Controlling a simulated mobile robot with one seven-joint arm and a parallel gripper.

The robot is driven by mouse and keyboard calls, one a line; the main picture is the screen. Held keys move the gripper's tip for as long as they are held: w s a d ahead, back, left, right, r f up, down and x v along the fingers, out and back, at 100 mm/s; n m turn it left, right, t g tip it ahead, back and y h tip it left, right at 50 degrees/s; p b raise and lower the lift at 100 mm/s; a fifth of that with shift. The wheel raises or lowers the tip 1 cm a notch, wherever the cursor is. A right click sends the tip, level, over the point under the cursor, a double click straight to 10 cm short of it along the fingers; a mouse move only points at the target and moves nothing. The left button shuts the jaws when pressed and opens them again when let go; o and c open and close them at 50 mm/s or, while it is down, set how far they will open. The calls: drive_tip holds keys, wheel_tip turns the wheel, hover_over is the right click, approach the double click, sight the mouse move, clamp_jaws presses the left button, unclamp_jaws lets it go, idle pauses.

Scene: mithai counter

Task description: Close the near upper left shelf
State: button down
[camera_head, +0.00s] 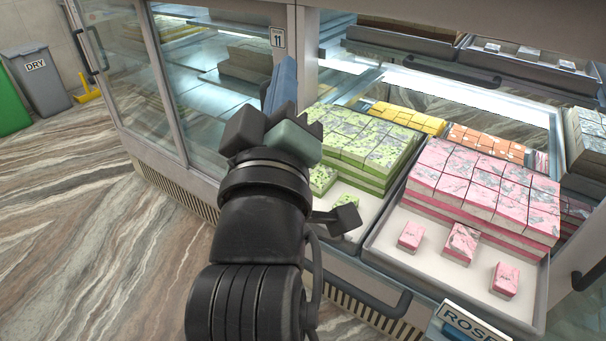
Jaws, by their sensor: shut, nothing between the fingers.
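The glass-fronted counter has several shelves. An upper shelf (390,44) at the top right has a dark bar handle (462,72) along its front. Below it, a left tray (367,203) holds green sweets (365,145), and a right tray (395,255) holds pink sweets (485,190) and sticks out towards me. I cannot tell for sure which one is the near upper left shelf. My gripper (284,82) is shut and empty, pointing away from me. It appears in front of the counter's post and hides part of the green sweets' tray; whether it touches anything is unclear.
Another dark handle (375,301) runs along the front below the green sweets. A label reading ROSE (470,322) is at the bottom right. Glass doors (210,80) are on the left. A grey DRY bin (42,85) stands far left. The marble floor (90,200) at left is clear.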

wheel_tip(320, 180, down, 4)
drive_tip(key=w+a+n+g+p, duration=0.1)
drive_tip(key=w+n+g+p, duration=0.15)
drive_tip(key=n+p, duration=0.25)
drive_tip(key=n+g+h+p, duration=0.4)
drive_tip(key=n+g+p, duration=0.6)
drive_tip(key=n+p, duration=0.65)
approach(329, 253)
drive_tip(key=w+d+f+m+b, duration=0.1)
drive_tip(key=w+d+f, duration=0.1)
drive_tip(key=w+f, duration=0.1)
drive_tip(key=shift+w+d+f, duration=0.25)
drive_tip(key=shift+w+f, duration=0.1)
drive_tip(key=shift+f, duration=0.15)
drive_tip(key=shift+w, duration=0.1)
